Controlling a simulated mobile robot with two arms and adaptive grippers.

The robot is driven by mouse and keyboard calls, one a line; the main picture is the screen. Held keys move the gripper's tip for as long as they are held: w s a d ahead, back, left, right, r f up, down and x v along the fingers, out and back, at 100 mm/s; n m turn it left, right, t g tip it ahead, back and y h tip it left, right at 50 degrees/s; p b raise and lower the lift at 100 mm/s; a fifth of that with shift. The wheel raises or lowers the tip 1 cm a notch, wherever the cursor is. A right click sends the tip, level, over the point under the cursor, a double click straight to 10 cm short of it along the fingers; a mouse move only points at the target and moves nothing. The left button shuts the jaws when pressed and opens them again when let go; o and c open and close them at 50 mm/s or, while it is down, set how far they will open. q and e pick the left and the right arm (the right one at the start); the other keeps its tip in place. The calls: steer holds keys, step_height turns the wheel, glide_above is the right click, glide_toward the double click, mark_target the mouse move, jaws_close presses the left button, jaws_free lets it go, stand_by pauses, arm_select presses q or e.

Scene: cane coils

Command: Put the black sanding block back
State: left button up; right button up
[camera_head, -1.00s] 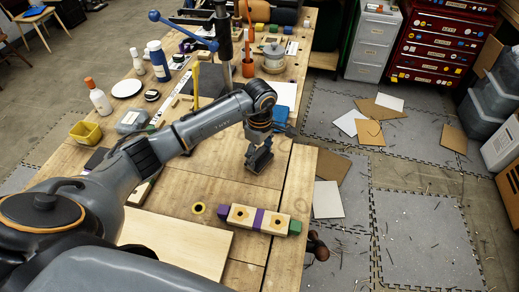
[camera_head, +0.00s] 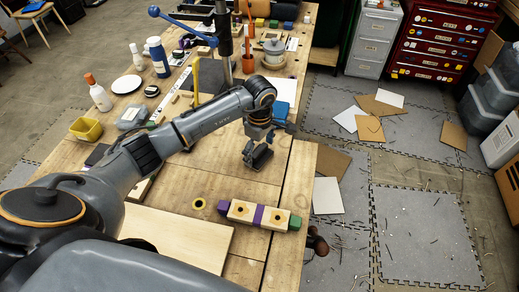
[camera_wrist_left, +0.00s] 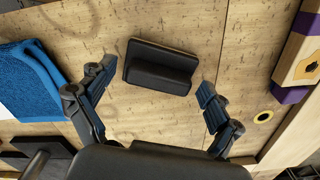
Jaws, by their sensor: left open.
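The black sanding block (camera_head: 262,158) lies on the wooden workbench, below my left gripper. In the left wrist view the sanding block (camera_wrist_left: 160,67) shows its flat base and raised grip, lying on bare wood. My left gripper (camera_head: 258,145) is open above it. In the wrist view the fingers of the left gripper (camera_wrist_left: 157,78) stand spread on both sides of the block, with gaps to it. My right gripper is not in view.
A blue cloth (camera_wrist_left: 30,80) lies left of the block in the wrist view. A wooden piece with purple bands (camera_head: 258,214) and a yellow ring (camera_head: 198,204) lie nearer me. A pale board (camera_head: 180,235) lies at the front. Bare bench surrounds the block.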

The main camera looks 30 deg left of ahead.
mark_target(260, 150)
arm_select(q)
step_height(260, 150, up, 12)
steer(key=b, duration=0.4)
stand_by(0.9)
